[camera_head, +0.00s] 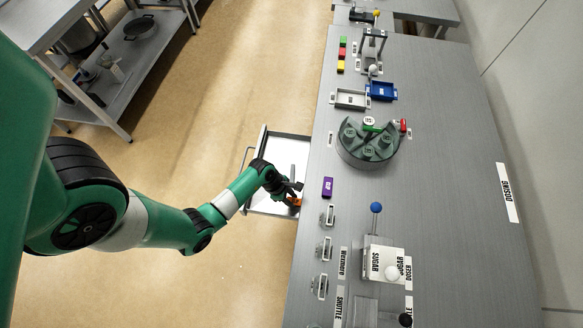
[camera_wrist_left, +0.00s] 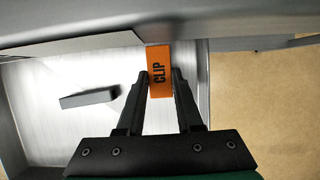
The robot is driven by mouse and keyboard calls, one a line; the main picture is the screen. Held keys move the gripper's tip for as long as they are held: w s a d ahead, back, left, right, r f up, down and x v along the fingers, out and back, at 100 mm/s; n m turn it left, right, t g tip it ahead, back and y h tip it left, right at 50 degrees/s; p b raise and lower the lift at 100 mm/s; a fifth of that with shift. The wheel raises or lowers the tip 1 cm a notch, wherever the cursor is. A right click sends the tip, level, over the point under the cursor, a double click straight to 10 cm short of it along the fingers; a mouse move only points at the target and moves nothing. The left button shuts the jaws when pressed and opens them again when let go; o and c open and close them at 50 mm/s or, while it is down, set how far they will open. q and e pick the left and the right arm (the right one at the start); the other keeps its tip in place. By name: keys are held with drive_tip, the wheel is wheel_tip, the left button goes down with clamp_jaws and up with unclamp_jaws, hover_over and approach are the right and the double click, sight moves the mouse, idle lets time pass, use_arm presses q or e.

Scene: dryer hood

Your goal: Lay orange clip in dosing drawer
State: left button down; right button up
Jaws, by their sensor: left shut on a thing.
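The orange clip (camera_wrist_left: 158,70), marked CLIP, is between the fingers of my left gripper (camera_wrist_left: 162,82) in the left wrist view. The gripper is shut on it. In the head view the left gripper (camera_head: 289,192) and the clip (camera_head: 295,202) are over the near part of the open dosing drawer (camera_head: 263,138), by the bench edge. The drawer is pulled out to the left of the bench; its pale floor (camera_wrist_left: 55,125) shows in the wrist view. I cannot tell how high the clip is above the floor. My right gripper is in neither view.
A grey bar-shaped piece (camera_wrist_left: 88,98) is in the drawer. On the bench, a purple block (camera_head: 327,187) lies close to the edge. A green round holder (camera_head: 367,146), a blue tray (camera_head: 381,91) and a sugar doser (camera_head: 384,262) stand farther along.

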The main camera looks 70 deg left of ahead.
use_arm(q)
drive_tip(key=shift+s+f, duration=0.1)
drive_tip(key=shift+f, duration=0.7)
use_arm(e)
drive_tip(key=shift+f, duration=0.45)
use_arm(q)
drive_tip(key=shift+f, duration=0.1)
drive_tip(key=c, duration=0.6)
unclamp_jaws()
drive_tip(key=shift+o, duration=0.2)
drive_tip(key=shift+r, duration=0.35)
drive_tip(key=p+v, duration=0.5)
drive_tip(key=v, duration=0.6)
drive_tip(key=shift+s+r+p, duration=0.2)
drive_tip(key=shift+p, duration=0.2)
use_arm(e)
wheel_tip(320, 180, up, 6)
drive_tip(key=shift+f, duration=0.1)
